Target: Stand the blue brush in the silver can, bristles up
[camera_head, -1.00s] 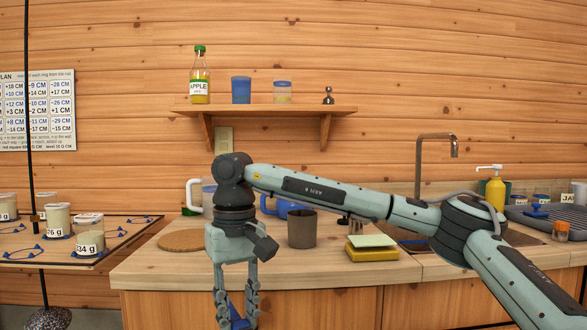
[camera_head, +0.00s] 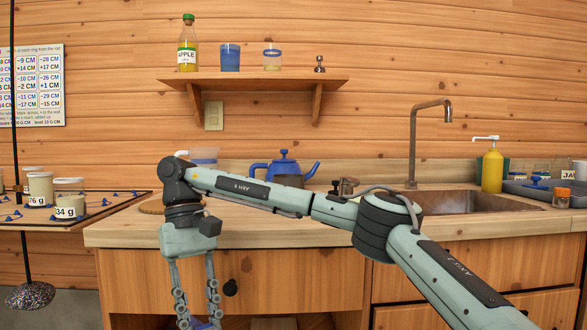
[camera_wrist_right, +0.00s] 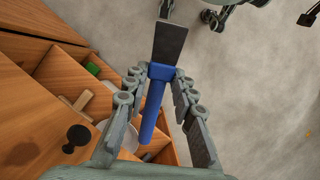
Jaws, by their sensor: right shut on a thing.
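My right gripper (camera_wrist_right: 160,74) is shut on the blue brush (camera_wrist_right: 152,118). In the right wrist view its blue handle points to the bottom of the picture and its flat dark grey head to the top. In the head view my right gripper (camera_head: 198,324) hangs low in front of the counter, with only a bit of blue between its fingertips at the bottom edge. A grey can (camera_head: 290,181), likely the silver can, stands on the counter in front of the blue kettle. My arm hides most of it. My left gripper is not in view.
An open drawer (camera_wrist_right: 72,72) below my right gripper holds a green thing, a wooden piece and a white round thing. A sink (camera_head: 455,201) and yellow soap bottle (camera_head: 492,171) are right. A board with weighted jars (camera_head: 69,199) stands left. The shelf (camera_head: 260,80) is above.

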